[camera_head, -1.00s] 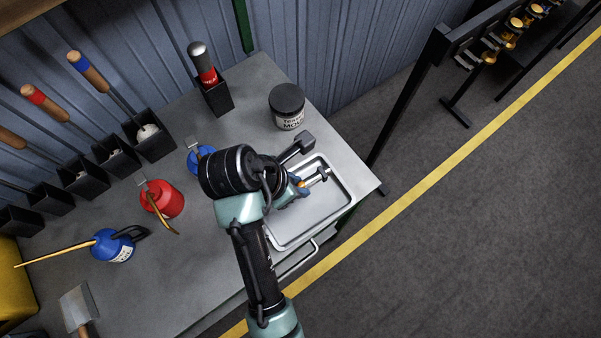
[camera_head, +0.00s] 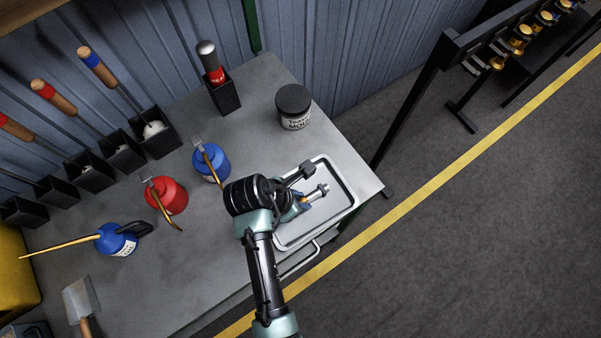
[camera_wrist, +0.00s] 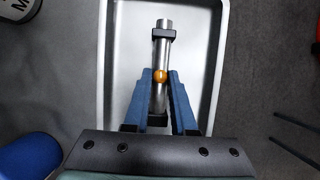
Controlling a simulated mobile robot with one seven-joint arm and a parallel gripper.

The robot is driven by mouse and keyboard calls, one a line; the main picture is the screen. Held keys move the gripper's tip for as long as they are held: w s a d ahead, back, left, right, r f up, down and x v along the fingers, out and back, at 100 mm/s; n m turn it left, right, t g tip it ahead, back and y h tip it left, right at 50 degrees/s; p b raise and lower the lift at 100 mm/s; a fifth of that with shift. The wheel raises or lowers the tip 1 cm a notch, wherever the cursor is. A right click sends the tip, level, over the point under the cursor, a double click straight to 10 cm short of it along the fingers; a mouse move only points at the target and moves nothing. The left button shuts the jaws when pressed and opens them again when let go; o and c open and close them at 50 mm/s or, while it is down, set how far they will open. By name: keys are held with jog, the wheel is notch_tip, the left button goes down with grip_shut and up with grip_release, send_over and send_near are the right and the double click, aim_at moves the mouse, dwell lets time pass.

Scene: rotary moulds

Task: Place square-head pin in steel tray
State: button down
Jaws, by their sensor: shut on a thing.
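The square-head pin (camera_wrist: 163,50) is a silver shaft with dark square blocks along it and an orange ball at its middle. My gripper (camera_wrist: 160,76) is shut on the pin, its two blue fingers on either side of the shaft near the ball. The steel tray (camera_head: 349,187) is a shallow pale rectangle at the bench's right corner. In the head view, the pin (camera_head: 319,191) shows over the tray's interior. In the wrist view, the tray (camera_wrist: 210,60) lies behind the pin. I cannot tell whether the pin touches the tray floor.
A dark-lidded jar (camera_head: 294,107) stands behind the tray. A blue oil can (camera_head: 212,163) and a red can (camera_head: 168,195) stand to the left. A black holder (camera_head: 223,97) with a red-banded tool stands at the back. The bench between holder and jar is clear.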

jog(key=shift+f, duration=0.1)
jog(key=c, duration=0.7)
grip_release()
jog(key=shift+c, duration=0.2)
jog(key=v, duration=1.2)
jog(key=w+a+r+m+t+y, duration=0.1)
jog(key=w+r+m+t+y, duration=0.1)
jog(key=w+r+m+t, duration=0.85)
jog(key=w+r+m+t+y, duration=0.1)
jog(key=w+r, duration=0.3)
jog(key=r, duration=0.6)
jog(key=w+r+m+t, duration=0.1)
jog(key=w+r, duration=0.3)
jog(key=r, duration=0.6)
jog(key=s+d+r+m+t, duration=0.2)
jog(key=s+r+m+t, duration=0.2)
jog(key=r, duration=0.6)
jog(key=s+d+r+m+t, duration=0.1)
jog(key=s+r+m+t, duration=0.2)
jog(key=r, duration=0.8)
jog(key=s+d+r+m+t+y, duration=0.1)
jog(key=s+r+m+t, duration=0.3)
jog(key=r, duration=0.7)
jog(key=shift+s+d+m+t, duration=0.4)
jog(key=shift+d+m+t, duration=0.2)
jog(key=shift+d, duration=0.3)
